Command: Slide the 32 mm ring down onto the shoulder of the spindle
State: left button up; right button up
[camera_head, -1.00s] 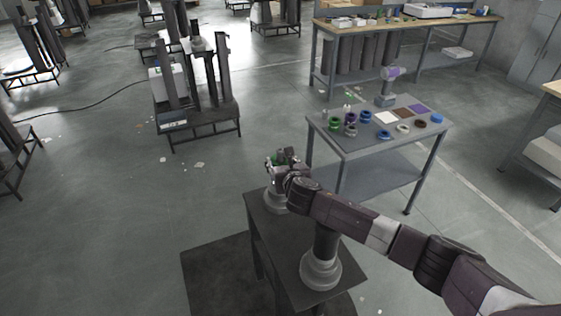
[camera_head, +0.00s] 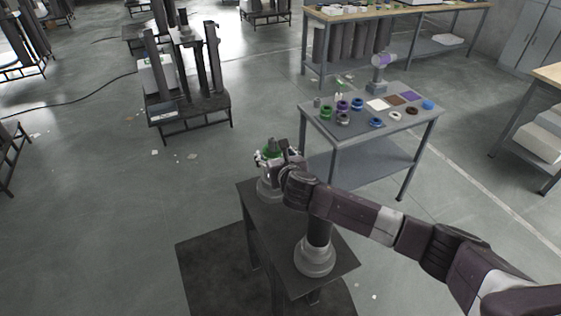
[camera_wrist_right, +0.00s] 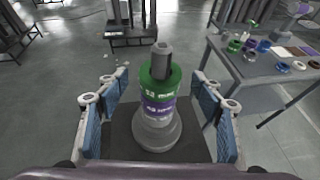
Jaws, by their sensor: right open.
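In the right wrist view a green ring marked 32 mm (camera_wrist_right: 160,91) is around the upright grey spindle (camera_wrist_right: 161,62). It sits directly above a purple ring (camera_wrist_right: 158,109), and I see no clear gap between them. The spindle's pin stands up through the green ring. Its shoulder is hidden by the rings. My right gripper (camera_wrist_right: 160,103) is open, with its blue-padded fingers on either side of the rings and apart from them. In the head view the green ring (camera_head: 271,150) shows at my right gripper (camera_head: 273,157). My left gripper is not in view.
The spindle stands on a dark bench (camera_head: 262,222); a second grey-based post (camera_head: 317,256) stands nearer on it, below my arm. A grey table (camera_head: 350,128) behind holds several coloured rings and square pads. Column stands (camera_head: 190,108) are at the back left.

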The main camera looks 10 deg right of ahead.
jog(key=v, duration=0.8)
jog(key=shift+s, duration=0.3)
jog(key=shift+r, duration=0.15)
